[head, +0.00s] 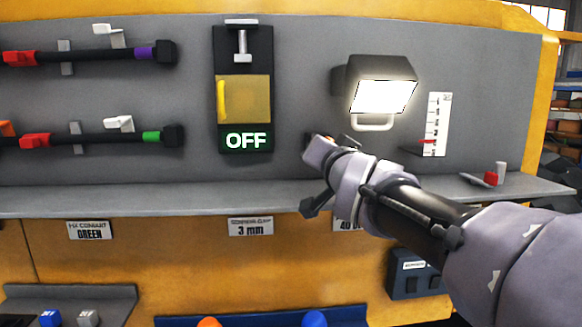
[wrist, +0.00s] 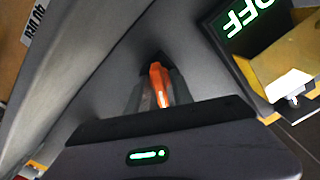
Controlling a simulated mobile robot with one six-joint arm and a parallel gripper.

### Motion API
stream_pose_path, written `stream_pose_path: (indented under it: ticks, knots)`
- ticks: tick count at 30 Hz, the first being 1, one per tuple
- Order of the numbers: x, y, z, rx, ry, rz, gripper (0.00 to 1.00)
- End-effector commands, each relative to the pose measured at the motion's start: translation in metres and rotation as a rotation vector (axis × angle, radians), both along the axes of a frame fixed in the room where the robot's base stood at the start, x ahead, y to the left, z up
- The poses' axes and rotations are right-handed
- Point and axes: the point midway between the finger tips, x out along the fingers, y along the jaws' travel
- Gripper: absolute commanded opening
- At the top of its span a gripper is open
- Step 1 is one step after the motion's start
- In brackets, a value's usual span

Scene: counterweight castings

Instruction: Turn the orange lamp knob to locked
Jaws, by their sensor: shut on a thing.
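The orange lamp knob (wrist: 158,84) sits between the two fingers of my gripper (wrist: 160,92) in the wrist view, with its dark base behind it on the grey panel. My gripper is shut on the knob, one finger on each side. In the head view my gripper (head: 318,152) is at the panel below and left of the lit lamp (head: 382,97); it hides nearly all of the knob there. Any lock marks around the knob are hidden or too small to read.
Left of my gripper is a unit with a yellow cover (head: 243,98) and a green OFF sign (head: 246,140). A scale with a red pointer (head: 436,125) is at the right. A grey ledge (head: 150,199) runs below the panel. Bars with coloured clamps (head: 100,138) are at the left.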

Motion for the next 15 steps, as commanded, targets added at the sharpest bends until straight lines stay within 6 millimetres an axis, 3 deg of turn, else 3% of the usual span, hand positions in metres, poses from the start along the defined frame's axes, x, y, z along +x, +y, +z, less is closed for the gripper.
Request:
stream_pose_path:
  ticks: [15]
  knots:
    - [0.0002,-0.0001,-0.0014,0.490,0.019,0.001,0.00]
